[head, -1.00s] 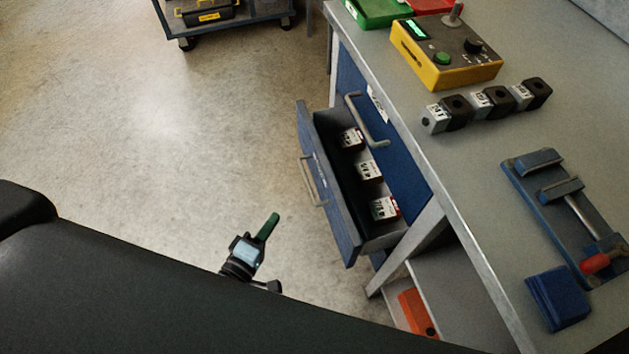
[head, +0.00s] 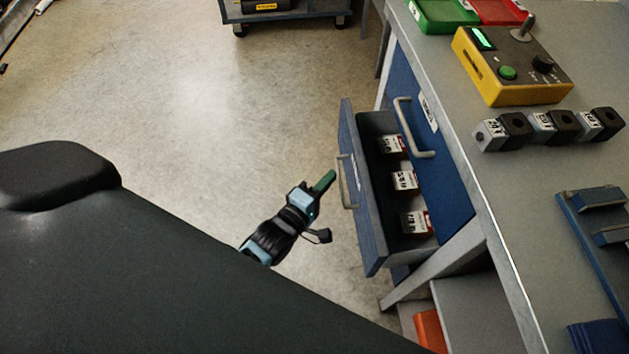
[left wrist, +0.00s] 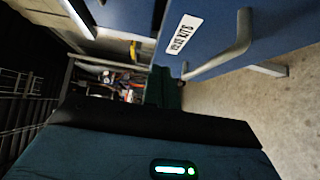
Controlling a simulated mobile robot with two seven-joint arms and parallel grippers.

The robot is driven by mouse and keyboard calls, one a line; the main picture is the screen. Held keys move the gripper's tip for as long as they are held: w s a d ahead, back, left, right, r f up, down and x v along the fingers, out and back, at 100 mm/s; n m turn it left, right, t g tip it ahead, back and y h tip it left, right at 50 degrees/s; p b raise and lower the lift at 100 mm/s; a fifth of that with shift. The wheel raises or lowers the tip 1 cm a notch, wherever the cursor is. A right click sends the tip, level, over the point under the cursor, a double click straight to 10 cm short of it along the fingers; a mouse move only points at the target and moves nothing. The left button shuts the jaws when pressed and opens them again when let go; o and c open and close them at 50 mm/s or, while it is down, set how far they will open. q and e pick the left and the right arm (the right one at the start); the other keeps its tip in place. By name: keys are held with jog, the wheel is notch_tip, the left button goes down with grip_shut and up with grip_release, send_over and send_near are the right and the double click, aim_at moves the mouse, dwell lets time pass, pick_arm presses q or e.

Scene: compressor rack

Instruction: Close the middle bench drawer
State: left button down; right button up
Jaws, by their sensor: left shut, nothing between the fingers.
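The open bench drawer (head: 362,200) sticks out from the bench under a closed blue drawer front (head: 440,175). Its blue front has a grey bar handle (head: 346,182), and several small labelled boxes (head: 404,182) lie inside. My left gripper (head: 326,181) is shut and empty, its green fingers pointing toward the drawer's front, just left of the handle in the head view. A small gap of floor shows between them. The left wrist view shows a blue front with a white label (left wrist: 180,34) and a grey handle (left wrist: 228,50), close to the green fingers (left wrist: 164,88). My right gripper is out of view.
The bench top (head: 470,140) carries a yellow control box (head: 512,70), a row of small blocks (head: 550,127) and green and red bins (head: 443,14). A slanted bench leg (head: 440,265) and an orange object (head: 430,330) are below.

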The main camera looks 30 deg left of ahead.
pick_arm(q)
jog(key=w+d, duration=0.2)
jog(key=shift+w+d, duration=0.6)
jog(key=shift+d, duration=0.2)
